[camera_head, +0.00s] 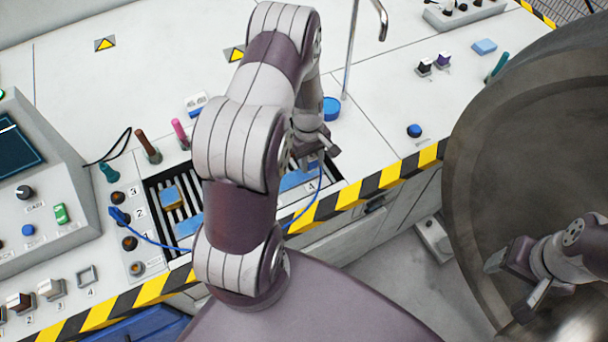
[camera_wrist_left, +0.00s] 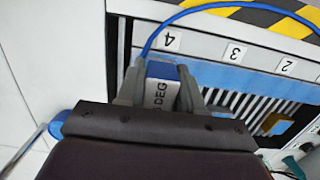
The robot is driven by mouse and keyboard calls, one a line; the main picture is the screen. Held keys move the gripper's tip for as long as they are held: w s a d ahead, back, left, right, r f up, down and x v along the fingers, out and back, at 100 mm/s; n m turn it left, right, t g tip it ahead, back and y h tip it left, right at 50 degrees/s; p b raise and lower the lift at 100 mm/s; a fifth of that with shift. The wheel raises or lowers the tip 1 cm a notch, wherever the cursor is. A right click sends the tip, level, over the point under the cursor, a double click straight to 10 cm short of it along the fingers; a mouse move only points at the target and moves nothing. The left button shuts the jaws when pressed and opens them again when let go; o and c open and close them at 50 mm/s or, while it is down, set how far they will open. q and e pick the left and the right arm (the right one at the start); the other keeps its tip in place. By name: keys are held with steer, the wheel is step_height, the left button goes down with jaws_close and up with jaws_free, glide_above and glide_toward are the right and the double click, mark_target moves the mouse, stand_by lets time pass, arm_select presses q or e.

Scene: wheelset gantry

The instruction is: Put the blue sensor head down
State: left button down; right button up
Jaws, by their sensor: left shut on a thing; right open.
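My left gripper (camera_head: 318,145) is shut on the blue sensor head (camera_wrist_left: 162,72), a block with a white face lettered "DEG", seen between the fingers in the left wrist view. A blue cable (camera_head: 319,185) runs from near it. The head is at the number 4 end of the slatted rack (camera_head: 156,198); whether it touches the rack, I cannot tell. In the head view the gripper and my arm mostly hide it. My right gripper (camera_head: 517,275) is open and empty at the lower right, in front of the large round wheel (camera_head: 490,130).
A yellow-orange block (camera_head: 172,197) and a blue block (camera_head: 188,225) sit on the rack. Left of it are numbered sockets and a blue plug (camera_head: 118,215). A blue disc (camera_head: 331,108) and a metal pole (camera_head: 351,50) stand just behind my left gripper.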

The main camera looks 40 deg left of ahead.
arm_select(q)
steer(key=shift+s+a+f+b, duration=0.1)
steer(key=shift+a+f+b, duration=0.25)
steer(key=shift+a+f, duration=0.55)
step_height(320, 180, down, 4)
steer(key=b, duration=0.4)
steer(key=shift+r, duration=0.1)
steer(key=shift+a+r+p, duration=0.1)
steer(key=shift+r+p, duration=0.2)
steer(key=shift+p, duration=0.05)
steer(key=shift+f, duration=0.2)
steer(key=c, duration=0.7)
jaws_free()
arm_select(e)
step_height(320, 180, down, 5)
steer(key=shift+f, duration=0.1)
arm_select(q)
steer(key=shift+r, duration=0.1)
